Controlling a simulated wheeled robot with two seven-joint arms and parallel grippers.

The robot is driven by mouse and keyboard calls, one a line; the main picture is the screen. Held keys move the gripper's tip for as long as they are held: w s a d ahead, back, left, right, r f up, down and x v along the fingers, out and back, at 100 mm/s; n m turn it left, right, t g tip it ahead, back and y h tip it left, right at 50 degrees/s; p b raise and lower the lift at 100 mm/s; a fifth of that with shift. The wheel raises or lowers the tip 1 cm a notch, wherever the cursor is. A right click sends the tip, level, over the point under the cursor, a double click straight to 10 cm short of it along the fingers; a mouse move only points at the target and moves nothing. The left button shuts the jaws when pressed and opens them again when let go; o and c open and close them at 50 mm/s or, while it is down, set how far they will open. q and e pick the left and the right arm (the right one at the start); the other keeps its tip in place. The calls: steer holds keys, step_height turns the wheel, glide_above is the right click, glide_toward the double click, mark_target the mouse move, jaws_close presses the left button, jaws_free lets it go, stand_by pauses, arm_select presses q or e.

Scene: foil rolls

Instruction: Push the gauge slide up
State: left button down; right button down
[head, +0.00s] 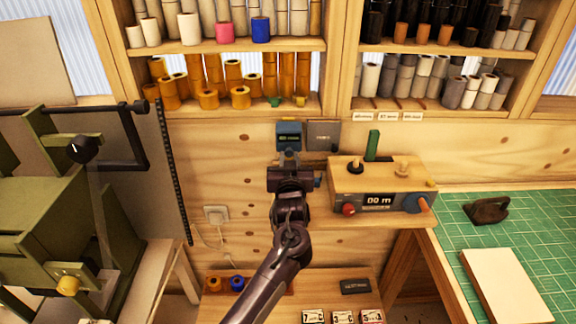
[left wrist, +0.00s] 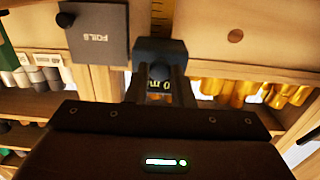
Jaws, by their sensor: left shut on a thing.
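The gauge slide (head: 289,130) is a small dark blue block with a display, on the wooden wall panel under the left shelf. In the left wrist view the slide (left wrist: 150,48) shows with a yellow ruled strip (left wrist: 163,15) beside it, and part of its lit display reads "0 m". My left gripper (head: 289,160) reaches up to the slide from below. In the left wrist view the two fingers (left wrist: 159,78) are shut on a dark round knob (left wrist: 158,71) on the slide's front. The fingers hide part of the slide and its display.
A grey FOILS plate (head: 323,135) is right beside the slide. A wooden box with a "00 m" display (head: 379,201) stands to the right, with a green upright piece (head: 373,145). Shelves of rolls hang above; a green machine (head: 50,215) stands left, a green cutting mat (head: 520,236) lies right.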

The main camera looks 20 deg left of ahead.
arm_select(q)
steer(key=shift+w+r, duration=0.1)
steer(key=shift+r, duration=0.45)
steer(key=c, duration=1.5)
jaws_free()
steer(key=shift+o, duration=1.2)
steer(key=shift+w+a+f, duration=0.1)
steer(key=shift+w+f, duration=0.05)
steer(key=shift+f, duration=0.15)
steer(key=shift+s+d+f+b, duration=0.15)
steer(key=shift+s+d+b, duration=0.15)
steer(key=shift+s, duration=0.25)
steer(key=b+v, duration=0.2)
steer(key=v, duration=0.4)
steer(key=shift+s, duration=0.3)
arm_select(e)
step_height(320, 180, down, 3)
steer(key=shift+d+r, duration=0.1)
steer(key=shift+d, duration=0.05)
